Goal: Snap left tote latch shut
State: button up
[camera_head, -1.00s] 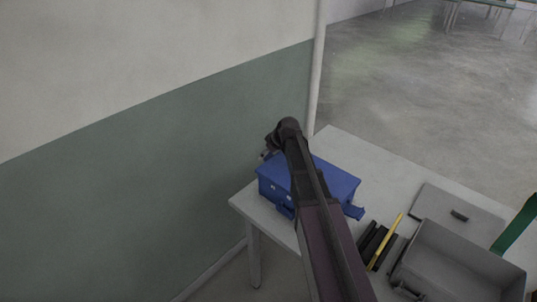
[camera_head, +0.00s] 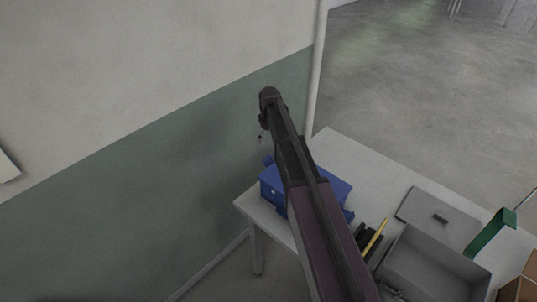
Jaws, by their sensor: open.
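The blue tote (camera_head: 334,187) stands at the left end of the table with its lid down. A small blue tab, seemingly the left latch (camera_head: 268,160), sticks up at the tote's left end. Another blue tab (camera_head: 348,214) juts out at its right end. My gripper (camera_head: 262,138) is open, small and dark in the picture, and hangs above the left tab, apart from it. My arm crosses in front of the tote and hides its middle.
The grey table (camera_head: 355,155) also bears an open grey box (camera_head: 425,262), a flat grey lid (camera_head: 425,205), dark bars and a yellow strip (camera_head: 375,236). A green object (camera_head: 490,235) and brown box (camera_head: 518,289) are at right. A wall (camera_head: 190,165) rises behind the table's left side.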

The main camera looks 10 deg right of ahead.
aim_at(269, 161)
jog(key=shift+r, duration=0.4)
jog(key=shift+f, duration=0.15)
notch_tip(269, 161, down, 14)
jog(key=b, duration=1.3)
jog(key=shift+r+b, duration=0.25)
jog(key=shift+b, duration=0.05)
dwell(0.3)
jog(key=shift+s, duration=0.1)
jog(key=c, duration=1.1)
